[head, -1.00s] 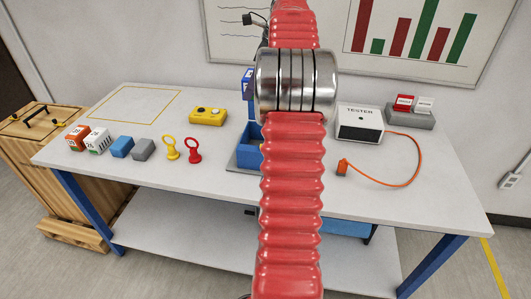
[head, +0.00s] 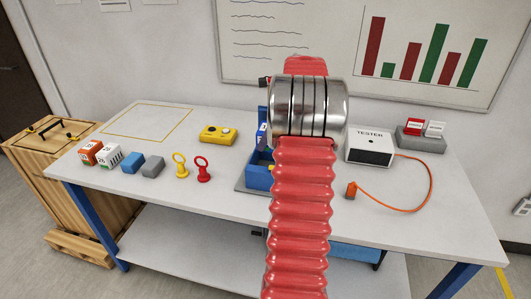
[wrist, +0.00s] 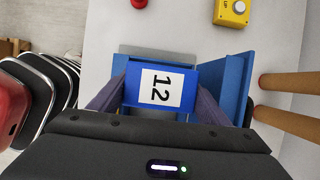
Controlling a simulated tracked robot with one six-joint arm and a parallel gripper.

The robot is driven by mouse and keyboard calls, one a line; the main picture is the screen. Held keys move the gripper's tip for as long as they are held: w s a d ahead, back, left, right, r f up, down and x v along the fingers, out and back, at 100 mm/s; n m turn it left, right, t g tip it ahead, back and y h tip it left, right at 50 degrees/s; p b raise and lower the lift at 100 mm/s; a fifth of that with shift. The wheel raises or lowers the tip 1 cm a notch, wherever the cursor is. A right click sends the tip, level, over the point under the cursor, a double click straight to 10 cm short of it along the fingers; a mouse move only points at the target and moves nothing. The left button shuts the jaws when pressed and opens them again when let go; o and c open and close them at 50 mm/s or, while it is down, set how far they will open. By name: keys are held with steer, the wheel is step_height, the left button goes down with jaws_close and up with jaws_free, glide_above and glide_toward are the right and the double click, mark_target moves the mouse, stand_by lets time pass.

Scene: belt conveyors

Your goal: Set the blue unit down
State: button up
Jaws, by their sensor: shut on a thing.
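The blue unit (wrist: 133,90) has a white label reading 12. In the wrist view it sits between the two fingers of my gripper (wrist: 158,100), which is shut on it. A blue holder (wrist: 236,80) with upright walls lies below and around the unit in that view. In the head view the holder (head: 258,178) stands on a grey base, partly behind my red arm. A strip of the unit (head: 262,136) shows left of my metal wrist, just above the holder. My gripper is hidden there. I cannot tell whether the unit touches the holder.
A yellow button box (head: 218,134) stands left of the holder, and a tester (head: 369,150) with an orange cable stands right. Orange and white boxes, blue and grey blocks (head: 152,166) and two ring-topped pins line the left front. The yellow-outlined area (head: 148,121) is empty.

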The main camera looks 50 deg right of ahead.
steer(key=shift+f, duration=1.1)
steer(key=shift+f, duration=2.25)
steer(key=shift+f, duration=0.6)
steer(key=o, duration=1)
steer(key=shift+r, duration=0.1)
